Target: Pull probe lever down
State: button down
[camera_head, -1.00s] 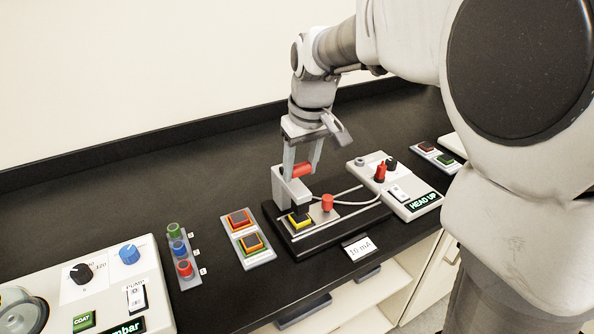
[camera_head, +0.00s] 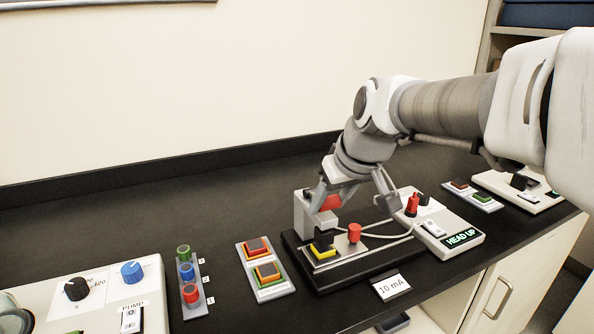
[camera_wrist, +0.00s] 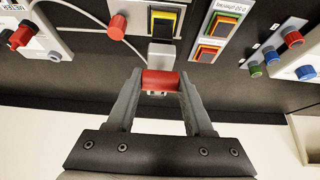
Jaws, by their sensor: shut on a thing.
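The probe lever's red grip (camera_head: 331,203) sits at the top of a light grey block (camera_head: 312,217) on the black profiler base (camera_head: 330,283). My gripper (camera_head: 334,198) is shut on this grip, partly hiding it in the head view. In the wrist view the red grip (camera_wrist: 160,80) lies crosswise between the two fingers of my gripper (camera_wrist: 160,77). Below the block, a black probe part stands over a yellow-edged sample (camera_head: 323,251). A red knob (camera_head: 354,232) stands beside it on a grey plate.
A control box (camera_head: 450,222) with a green "HEAD UP" display is at right. A "10 mA" card (camera_head: 391,286) is at the counter's front edge. Left are a panel with two square buttons (camera_head: 266,272) and a strip of coloured posts (camera_head: 187,270). The back counter is clear.

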jog(key=shift+c, duration=1.4)
grip_release()
jog(key=p+v, duration=0.4)
jog(key=v, duration=1.3)
jog(key=shift+r, duration=0.3)
jog(key=shift+c, duration=0.3)
